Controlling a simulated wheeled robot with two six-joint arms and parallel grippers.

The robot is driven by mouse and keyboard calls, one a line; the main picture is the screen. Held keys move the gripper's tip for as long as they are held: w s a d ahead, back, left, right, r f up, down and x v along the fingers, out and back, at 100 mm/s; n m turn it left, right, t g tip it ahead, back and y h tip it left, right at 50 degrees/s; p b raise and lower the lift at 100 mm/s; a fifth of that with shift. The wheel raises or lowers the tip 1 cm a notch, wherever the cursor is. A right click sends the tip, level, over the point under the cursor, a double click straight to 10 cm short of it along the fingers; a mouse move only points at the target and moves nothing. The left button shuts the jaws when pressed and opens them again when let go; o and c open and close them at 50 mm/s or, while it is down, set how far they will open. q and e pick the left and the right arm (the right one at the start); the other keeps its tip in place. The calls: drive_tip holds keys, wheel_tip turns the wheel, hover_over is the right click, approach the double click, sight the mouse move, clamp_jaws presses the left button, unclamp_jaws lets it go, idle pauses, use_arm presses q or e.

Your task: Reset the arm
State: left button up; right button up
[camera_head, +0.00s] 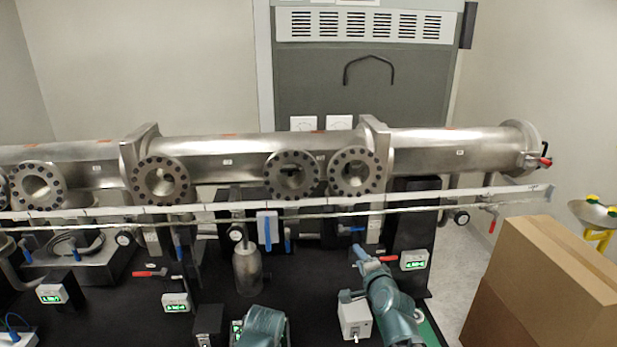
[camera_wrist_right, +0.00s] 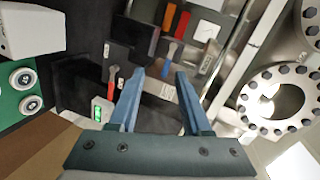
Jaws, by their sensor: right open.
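My right gripper (camera_head: 362,256) is at the end of the teal arm that comes up from the bottom right of the head view. It is in front of the black panel, below the long steel vacuum pipe (camera_head: 255,156). In the right wrist view my right gripper (camera_wrist_right: 160,74) is open, with two blue-grey fingers apart and nothing between them. A red-handled valve (camera_wrist_right: 112,82) shows beyond the left finger. A flanged port (camera_wrist_right: 273,100) is to the right of the fingers. My left gripper is not in view.
A white box with a switch (camera_head: 355,320) stands just left of my right arm. A green-lit display (camera_head: 413,260) is close right of the gripper. A cardboard box (camera_head: 548,283) stands at the right. A white rail (camera_head: 300,202) runs across in front of the pipe.

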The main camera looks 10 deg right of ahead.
drive_tip(key=s+a+f+n+g+y+b, duration=0.1)
drive_tip(key=s+a+f+n+g+b, duration=0.1)
drive_tip(key=s+a+f+n+g, duration=0.35)
drive_tip(key=s+a+f+n+g+y+b, duration=0.1)
drive_tip(key=s+a+f+n+g+b, duration=0.2)
drive_tip(key=a+f+n, duration=0.5)
drive_tip(key=s+f+n+g+h+b, duration=0.1)
drive_tip(key=s+f+n+g+h, duration=0.1)
drive_tip(key=s+f, duration=0.3)
drive_tip(key=s+a+f+n+g+h, duration=0.1)
drive_tip(key=s+f+n+g+h, duration=0.1)
drive_tip(key=s, duration=0.8)
wheel_tip(320, 180, down, 3)
drive_tip(key=n+g, duration=0.1)
drive_tip(key=g, duration=0.2)
drive_tip(key=shift+a+b, duration=0.15)
drive_tip(key=shift+b, duration=0.2)
